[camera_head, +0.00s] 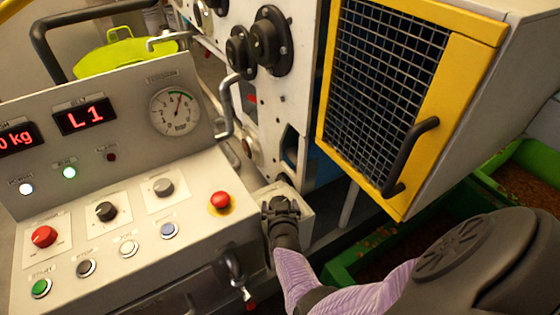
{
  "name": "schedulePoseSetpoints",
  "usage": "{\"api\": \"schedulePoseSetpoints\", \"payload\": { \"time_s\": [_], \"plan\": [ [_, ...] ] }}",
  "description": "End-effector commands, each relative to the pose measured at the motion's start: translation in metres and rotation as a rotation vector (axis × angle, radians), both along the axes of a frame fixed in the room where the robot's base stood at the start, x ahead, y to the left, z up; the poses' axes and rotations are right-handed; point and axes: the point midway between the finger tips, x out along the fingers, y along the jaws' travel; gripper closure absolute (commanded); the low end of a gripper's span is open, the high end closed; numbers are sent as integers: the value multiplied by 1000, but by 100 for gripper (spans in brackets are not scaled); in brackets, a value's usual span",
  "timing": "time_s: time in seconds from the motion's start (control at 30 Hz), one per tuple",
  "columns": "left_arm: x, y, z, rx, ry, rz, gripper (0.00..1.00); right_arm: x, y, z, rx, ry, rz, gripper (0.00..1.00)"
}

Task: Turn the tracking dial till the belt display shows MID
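A display (85,117) on the console's upright panel reads L1 in red; its label is too small to read. Another display (17,138), cut by the left edge, ends in "0 kg". Three knobs sit on the sloped panel: a red one (44,237), a black one (105,211) and a grey one (163,187). I cannot read which is the tracking dial. My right gripper (280,207) is right of the console, apart from all the knobs. Its dark fingers are small, and I cannot tell whether they are open. My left gripper is out of view.
A red mushroom button (220,201) on a yellow base is the control nearest my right gripper. A lever (235,272) projects from the console front. A yellow-framed mesh door (385,90) with a black handle stands right. A round gauge (175,109) is on the upright panel.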

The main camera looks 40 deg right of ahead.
Motion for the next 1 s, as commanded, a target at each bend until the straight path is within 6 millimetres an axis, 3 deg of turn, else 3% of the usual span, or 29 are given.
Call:
{"api": "schedulePoseSetpoints", "payload": {
  "time_s": [0.07,0.3,0.47,1.0],
  "plan": [
    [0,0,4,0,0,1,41,0,0,5,-1,-2,-1,0],
    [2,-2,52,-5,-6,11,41,1,0,69,1,-4,-1,0],
    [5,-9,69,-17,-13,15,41,1,1,95,1,-2,-1,0],
    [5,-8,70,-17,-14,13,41,0,0,99,0,1,0,0]
  ]
}}
